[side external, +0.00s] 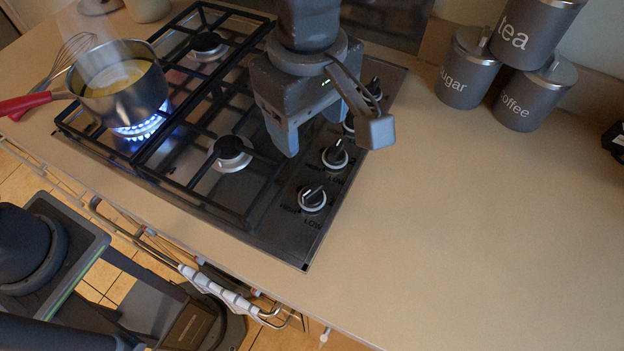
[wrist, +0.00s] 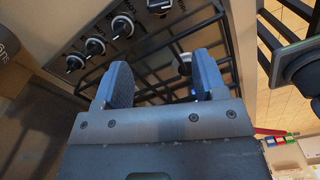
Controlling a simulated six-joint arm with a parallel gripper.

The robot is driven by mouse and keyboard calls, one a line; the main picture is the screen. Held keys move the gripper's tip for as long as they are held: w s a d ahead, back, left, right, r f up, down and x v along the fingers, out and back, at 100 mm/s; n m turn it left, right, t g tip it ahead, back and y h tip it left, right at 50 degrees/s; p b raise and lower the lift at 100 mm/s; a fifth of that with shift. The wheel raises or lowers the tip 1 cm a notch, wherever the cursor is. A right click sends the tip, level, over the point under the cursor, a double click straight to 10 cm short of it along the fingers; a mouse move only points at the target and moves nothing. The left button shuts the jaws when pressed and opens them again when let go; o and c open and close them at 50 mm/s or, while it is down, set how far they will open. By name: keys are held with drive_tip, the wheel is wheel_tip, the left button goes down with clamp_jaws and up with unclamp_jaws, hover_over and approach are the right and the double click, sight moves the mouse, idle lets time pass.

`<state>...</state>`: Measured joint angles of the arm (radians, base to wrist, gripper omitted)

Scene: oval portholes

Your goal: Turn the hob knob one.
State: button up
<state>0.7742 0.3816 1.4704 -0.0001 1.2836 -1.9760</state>
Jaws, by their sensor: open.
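Several black hob knobs with pale rings run along the hob's right edge in the side external view. The nearest knob (side external: 312,198) and the one behind it (side external: 335,155) are clear, while those farther back are partly hidden by my gripper. Which one is knob one I cannot tell. My gripper (side external: 328,140) is open and empty above the hob, close to the row of knobs. In the wrist view my gripper (wrist: 161,76) has its fingers apart with nothing between them; the knobs (wrist: 95,46) line up to the upper left, outside the fingers.
A saucepan (side external: 118,90) with a red handle and yellow contents sits over a lit blue flame at the hob's left. Black pan grates (side external: 178,184) stand up beside the knobs. Grey canisters (side external: 467,68) stand at the back right.

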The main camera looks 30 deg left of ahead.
sight(312, 189)
drive_tip(key=f, duration=1.4)
drive_tip(key=shift+d, duration=0.2)
drive_tip(key=shift+c, duration=0.5)
